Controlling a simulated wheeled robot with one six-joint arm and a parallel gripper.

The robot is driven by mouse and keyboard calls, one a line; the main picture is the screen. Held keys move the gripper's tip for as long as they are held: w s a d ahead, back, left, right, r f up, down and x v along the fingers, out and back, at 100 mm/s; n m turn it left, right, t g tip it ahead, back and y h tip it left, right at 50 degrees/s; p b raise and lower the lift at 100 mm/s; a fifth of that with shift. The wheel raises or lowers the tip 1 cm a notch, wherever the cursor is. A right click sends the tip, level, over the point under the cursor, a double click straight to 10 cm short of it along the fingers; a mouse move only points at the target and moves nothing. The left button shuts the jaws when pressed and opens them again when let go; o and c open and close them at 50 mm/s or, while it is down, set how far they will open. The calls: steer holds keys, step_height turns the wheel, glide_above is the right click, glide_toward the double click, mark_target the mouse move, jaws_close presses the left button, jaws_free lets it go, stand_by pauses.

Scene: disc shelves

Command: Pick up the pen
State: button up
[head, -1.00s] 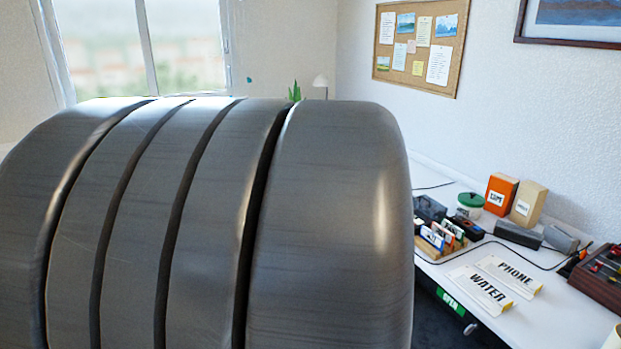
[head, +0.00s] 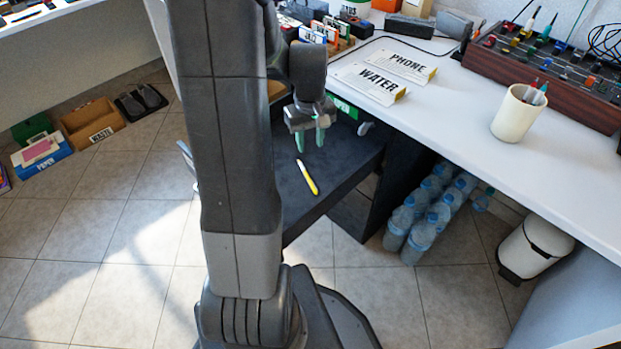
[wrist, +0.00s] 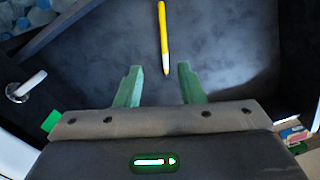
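A yellow pen with a white section near its tip (head: 308,178) lies on a dark surface (head: 333,172) below the white desk. In the wrist view the pen (wrist: 163,36) lies beyond the fingertips, roughly in line with the gap between them. My gripper (head: 310,146) has green fingers that point down, apart from the pen and above the dark surface. In the wrist view my gripper (wrist: 159,68) is open with nothing between the fingers.
The white desk (head: 470,125) carries WATER (head: 372,84) and PHONE (head: 402,66) signs and a cream cup (head: 518,113). Several water bottles (head: 425,215) stand on the floor under it, near a white bin (head: 535,247).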

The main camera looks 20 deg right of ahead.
steer(key=b, duration=0.2)
glide_above(308, 177)
steer(key=f, duration=0.7)
steer(key=shift+s+d+f, duration=0.1)
steer(key=shift+d+f, duration=0.1)
steer(key=shift+a+f+b, duration=0.2)
steer(key=shift+f+b, duration=1)
steer(key=shift+f, duration=1.3)
steer(key=shift+f, duration=0.15)
jaws_close()
